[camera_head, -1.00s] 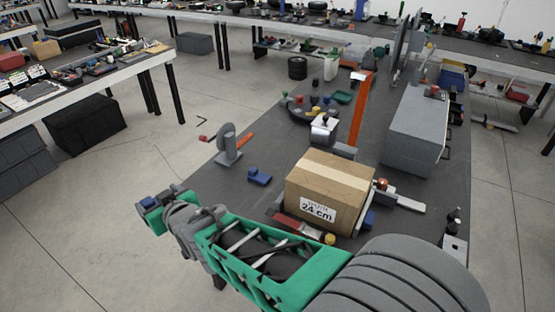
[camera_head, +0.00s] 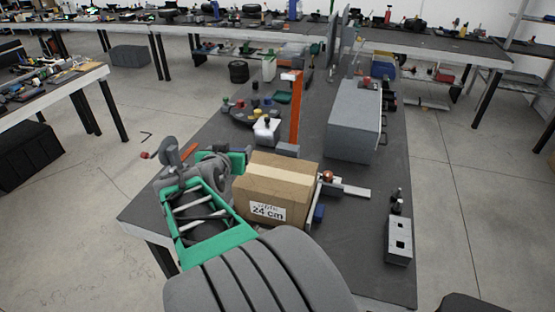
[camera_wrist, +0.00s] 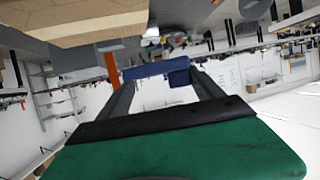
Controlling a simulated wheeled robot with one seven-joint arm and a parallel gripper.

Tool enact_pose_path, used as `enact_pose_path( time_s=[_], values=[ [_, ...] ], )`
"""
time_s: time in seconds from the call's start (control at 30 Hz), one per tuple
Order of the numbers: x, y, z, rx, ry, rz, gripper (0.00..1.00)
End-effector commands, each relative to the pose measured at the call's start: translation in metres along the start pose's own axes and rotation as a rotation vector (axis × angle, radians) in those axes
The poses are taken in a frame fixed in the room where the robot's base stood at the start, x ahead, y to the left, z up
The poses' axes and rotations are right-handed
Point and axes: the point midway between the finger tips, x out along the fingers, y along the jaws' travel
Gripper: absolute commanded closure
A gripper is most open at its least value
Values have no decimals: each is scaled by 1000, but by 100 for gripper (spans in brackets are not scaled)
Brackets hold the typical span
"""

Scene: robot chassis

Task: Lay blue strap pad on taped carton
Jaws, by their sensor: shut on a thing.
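The taped carton (camera_head: 262,190) is a brown box with a pale tape band and a "24 cm" label. It stands on the dark table in the head view and shows at the upper left of the wrist view (camera_wrist: 85,22). My gripper (camera_wrist: 160,78) is shut on the blue strap pad (camera_wrist: 148,70), a bar with a small block at one side, held across the fingertips. In the head view my gripper is just behind and left of the carton, at about its top height. My green arm partly hides it there, and contact with the carton cannot be told.
An orange post (camera_head: 296,110) stands behind the carton. A grey cabinet (camera_head: 353,120) is at the back right. A metal bar (camera_head: 345,190) and a grey block with holes (camera_head: 398,240) lie to the right.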

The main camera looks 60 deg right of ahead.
Motion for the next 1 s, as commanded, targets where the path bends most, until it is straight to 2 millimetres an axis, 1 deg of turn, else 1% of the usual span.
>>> enact_pose_path(
  time_s=[0.03, 0.1, 0.2, 0.23, 0.3, 0.37, 0.47, 0.63, 0.73, 0.8, 1.0],
  values=[
    [4, 24, -7, 25, 0, 64, 62],
    [5, 51, -14, 57, 1, 136, 62],
    [6, 76, -20, 84, 0, 204, 62],
    [6, 81, -20, 88, 0, 216, 62],
    [11, 88, -21, 93, -2, 233, 62],
    [21, 93, -21, 94, -4, 237, 62],
    [48, 103, -20, 93, -7, 238, 62],
    [99, 119, -17, 94, -7, 235, 62],
    [125, 125, 1, 92, -10, 231, 62],
    [140, 128, 8, 92, -7, 231, 62],
    [165, 134, 22, 93, -4, 228, 62]
  ],
)
